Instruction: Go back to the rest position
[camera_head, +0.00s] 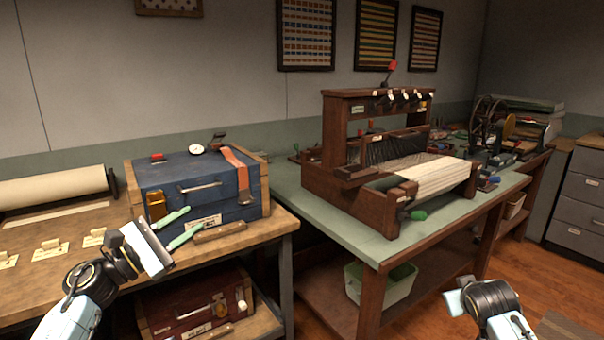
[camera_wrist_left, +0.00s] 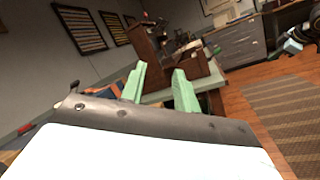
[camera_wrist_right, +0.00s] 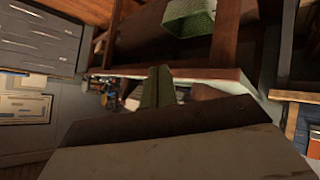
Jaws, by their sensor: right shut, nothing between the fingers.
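My left gripper (camera_head: 194,219) reaches in from the lower left in the head view, in front of the blue toolbox (camera_head: 190,180) on the wooden workbench. Its two green fingers are apart with nothing between them; the left wrist view shows the same open gap (camera_wrist_left: 160,84). I cannot tell whether it touches anything there. My right arm shows at the lower right of the head view, in front of the loom table, its fingers not clearly seen there. In the right wrist view the right gripper (camera_wrist_right: 158,86) has its fingers together, empty.
A wooden loom (camera_head: 385,165) stands on the green-topped table (camera_head: 290,188). A green bin (camera_head: 381,284) sits on its lower shelf, a dark red box (camera_head: 190,305) under the workbench. Grey drawers (camera_head: 578,200) stand at the right. Wooden floor (camera_head: 530,265) is open at the lower right.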

